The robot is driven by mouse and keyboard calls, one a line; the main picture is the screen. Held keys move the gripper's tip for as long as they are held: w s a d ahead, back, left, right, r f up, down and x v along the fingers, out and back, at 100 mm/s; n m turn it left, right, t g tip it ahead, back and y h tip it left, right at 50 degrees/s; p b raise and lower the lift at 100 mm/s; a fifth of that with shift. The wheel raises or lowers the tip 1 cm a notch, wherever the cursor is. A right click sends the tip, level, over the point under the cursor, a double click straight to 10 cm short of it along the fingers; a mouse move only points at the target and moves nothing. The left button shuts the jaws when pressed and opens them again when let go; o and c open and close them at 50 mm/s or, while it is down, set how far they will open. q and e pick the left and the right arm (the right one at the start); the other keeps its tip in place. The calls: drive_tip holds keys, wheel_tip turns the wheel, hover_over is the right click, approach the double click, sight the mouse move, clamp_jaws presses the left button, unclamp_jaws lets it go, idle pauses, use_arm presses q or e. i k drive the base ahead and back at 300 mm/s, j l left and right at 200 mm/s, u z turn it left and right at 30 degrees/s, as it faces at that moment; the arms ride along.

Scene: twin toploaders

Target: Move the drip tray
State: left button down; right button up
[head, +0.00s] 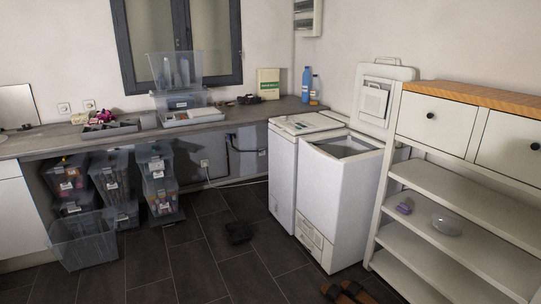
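I cannot tell for sure which thing is the drip tray. A small dark, flat, tray-like thing (238,233) lies on the tiled floor, left of the white toploaders. A shallow grey tray (110,128) with things at it lies on the left part of the counter. A flat pale tray or box (192,117) lies farther right on the counter, by stacked clear bins. The front toploader (345,205) has its lid up and its tub open. The rear toploader (285,170) is closed on top. Neither of my grippers shows.
Clear bins (68,177) are stacked under the counter (60,143), and an empty clear bin (85,245) stands on the floor at left. White shelves (455,205) stand at right. Brown slipper-like things (350,291) lie at the bottom edge. The middle floor is mostly free.

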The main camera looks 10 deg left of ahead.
sight(238, 232)
drive_tip(key=i+j+u, duration=0.25)
drive_tip(key=i, duration=0.9)
drive_tip(key=i+u, duration=0.25)
drive_tip(key=i, duration=0.85)
